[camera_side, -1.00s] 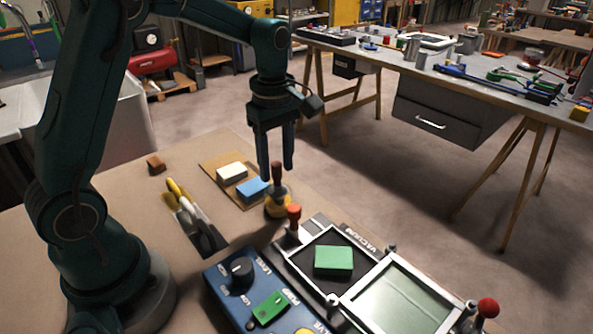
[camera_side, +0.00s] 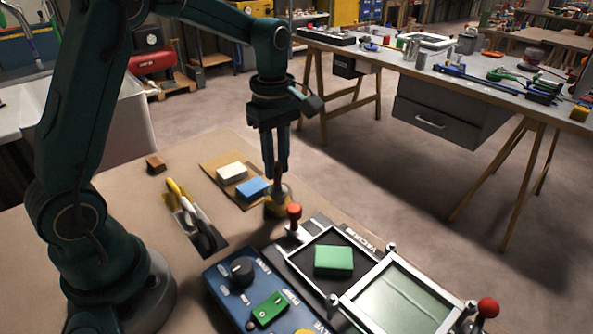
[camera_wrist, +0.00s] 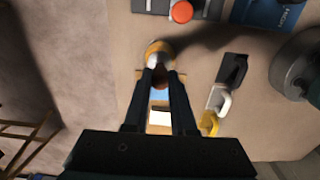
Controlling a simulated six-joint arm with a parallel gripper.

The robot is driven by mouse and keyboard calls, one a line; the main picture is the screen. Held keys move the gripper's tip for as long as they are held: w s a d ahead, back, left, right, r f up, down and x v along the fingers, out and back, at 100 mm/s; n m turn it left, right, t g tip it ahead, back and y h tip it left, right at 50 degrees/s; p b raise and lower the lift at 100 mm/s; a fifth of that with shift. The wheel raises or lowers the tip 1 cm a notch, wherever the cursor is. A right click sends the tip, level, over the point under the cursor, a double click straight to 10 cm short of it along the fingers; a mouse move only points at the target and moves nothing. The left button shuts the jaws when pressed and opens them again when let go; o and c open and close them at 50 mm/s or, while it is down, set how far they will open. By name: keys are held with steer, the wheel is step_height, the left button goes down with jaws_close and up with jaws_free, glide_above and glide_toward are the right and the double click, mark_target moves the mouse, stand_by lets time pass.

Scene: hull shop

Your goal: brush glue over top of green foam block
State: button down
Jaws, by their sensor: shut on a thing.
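The green foam block (camera_side: 333,261) lies flat on the dark framed bed of the vacuum machine in the side view. My gripper (camera_side: 276,178) points down left of and behind the block. Its fingers are shut on the upright brush handle (camera_side: 277,190), which stands in the round glue pot (camera_side: 278,207) on the table. The wrist view shows my gripper (camera_wrist: 163,75) over the yellowish pot (camera_wrist: 159,49). The fingers cover most of the handle, and the brush's bristles are hidden in the pot.
White (camera_side: 232,172) and blue (camera_side: 252,188) blocks lie on a tan board beside the pot. Hand tools (camera_side: 193,215) lie further left. The red-topped post (camera_side: 295,214) stands close right of the pot. The clear-paned frame (camera_side: 405,302) lies open at the right.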

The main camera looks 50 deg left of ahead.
steer(key=shift+r, duration=3.5)
steer(key=shift+r, duration=0.1)
step_height(320, 180, up, 4)
steer(key=s+d+m, duration=0.4)
steer(key=d+m, duration=0.5)
steer(key=d, duration=0.7)
step_height(320, 180, down, 9)
steer(key=shift+w+a+r, duration=0.2)
steer(key=shift+a, duration=0.05)
steer(key=shift+f, duration=0.3)
steer(key=shift+w, duration=0.1)
